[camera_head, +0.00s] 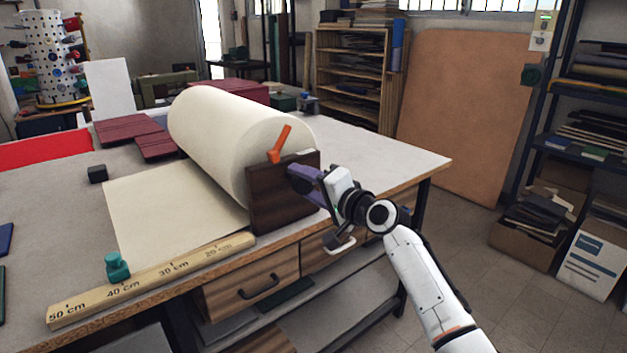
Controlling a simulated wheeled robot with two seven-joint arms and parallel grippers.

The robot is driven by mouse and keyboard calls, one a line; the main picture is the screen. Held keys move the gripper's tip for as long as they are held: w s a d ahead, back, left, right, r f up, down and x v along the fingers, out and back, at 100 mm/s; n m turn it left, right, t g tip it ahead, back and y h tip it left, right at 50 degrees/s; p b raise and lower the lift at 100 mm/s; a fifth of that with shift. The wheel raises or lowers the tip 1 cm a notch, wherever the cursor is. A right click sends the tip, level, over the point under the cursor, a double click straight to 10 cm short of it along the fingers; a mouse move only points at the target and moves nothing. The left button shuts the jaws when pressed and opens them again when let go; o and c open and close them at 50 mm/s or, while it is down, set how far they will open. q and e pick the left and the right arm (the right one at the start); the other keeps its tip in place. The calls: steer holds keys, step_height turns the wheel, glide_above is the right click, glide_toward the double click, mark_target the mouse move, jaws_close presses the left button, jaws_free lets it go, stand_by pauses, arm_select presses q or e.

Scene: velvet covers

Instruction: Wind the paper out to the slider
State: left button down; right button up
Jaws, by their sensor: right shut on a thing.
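A large cream paper roll (215,130) lies in a dark wooden stand (283,195) on the table. Its flat sheet (170,205) runs out to the left along a wooden ruler (190,263). The green slider (117,268) sits on the ruler near the 40 cm mark. The sheet's free edge appears about level with the slider; its near corner is partly behind it. An orange lever (279,146) stands at the roll's near end. My right gripper (312,184) is shut on a purple handle (303,179) beside the stand; the fingertips are hard to make out. My left gripper is out of view.
A small black block (97,174) lies left of the sheet. Dark red covers (128,131) lie behind it. Drawers with handles (258,287) are under the table's front edge. Shelves and boxes (595,255) stand at right, with clear floor between.

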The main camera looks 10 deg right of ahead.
steer(key=shift+f+m, duration=0.1)
steer(key=shift+m, duration=0.4)
steer(key=o, duration=1.5)
steer(key=v, duration=1)
steer(key=shift+s+d+p, duration=0.1)
steer(key=shift+s+p, duration=0.05)
steer(key=shift+p, duration=0.2)
